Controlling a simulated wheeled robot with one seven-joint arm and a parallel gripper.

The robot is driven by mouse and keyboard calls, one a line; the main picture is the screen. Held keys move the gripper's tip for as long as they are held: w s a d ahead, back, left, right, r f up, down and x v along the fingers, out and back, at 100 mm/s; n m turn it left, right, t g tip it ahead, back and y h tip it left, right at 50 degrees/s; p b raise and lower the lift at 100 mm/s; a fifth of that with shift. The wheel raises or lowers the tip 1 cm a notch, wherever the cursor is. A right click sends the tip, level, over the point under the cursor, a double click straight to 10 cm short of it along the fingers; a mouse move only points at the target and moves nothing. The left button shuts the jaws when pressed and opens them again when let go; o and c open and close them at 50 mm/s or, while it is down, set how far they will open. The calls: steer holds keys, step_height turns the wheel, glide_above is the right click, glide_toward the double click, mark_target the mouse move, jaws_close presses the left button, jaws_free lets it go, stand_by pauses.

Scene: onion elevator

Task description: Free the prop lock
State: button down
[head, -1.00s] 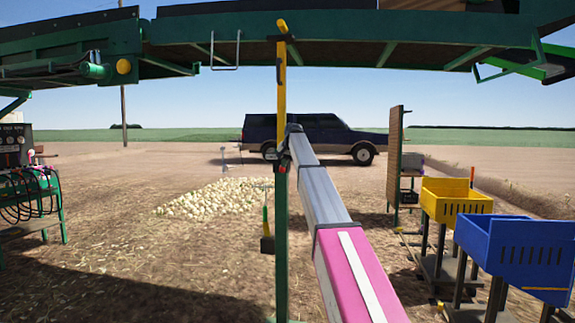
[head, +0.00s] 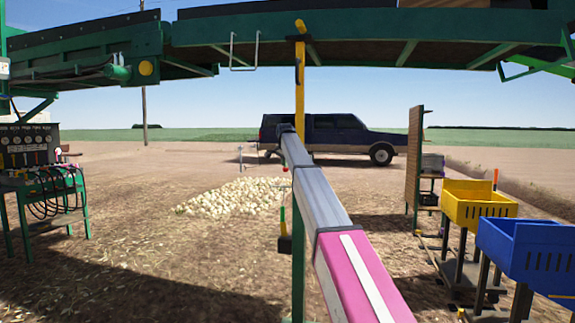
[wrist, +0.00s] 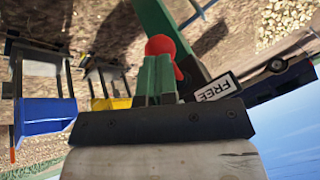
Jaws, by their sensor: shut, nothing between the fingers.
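The prop is an upright post with a yellow upper part (head: 299,85) and a green lower part (head: 298,240), under the conveyor. In the wrist view, a red knob (wrist: 159,45) with a short red lever shows right at the tips of my gripper (wrist: 157,62). The green fingers are shut together, with nothing seen between them. I cannot tell whether they touch the red knob. A white plate reading FREE (wrist: 215,88) is beside the fingers on the right. In the head view my arm reaches to the post, and its end hides most of the lock.
The green conveyor frame (head: 345,30) spans overhead. A control stand with hoses (head: 45,175) is at left. A yellow bin (head: 478,205) and a blue bin (head: 530,255) stand at right. An onion pile (head: 235,196) and a dark pickup (head: 330,135) lie beyond. The ground between is open.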

steer(key=shift+d, duration=0.15)
steer(key=shift+w+d, duration=0.25)
steer(key=shift+d, duration=0.5)
steer(key=s+d+v, duration=0.1)
steer(key=d+v, duration=0.1)
steer(key=v, duration=1.1)
steer(key=shift+s+d, duration=0.15)
steer(key=shift+s, duration=0.1)
steer(key=shift+f, duration=0.2)
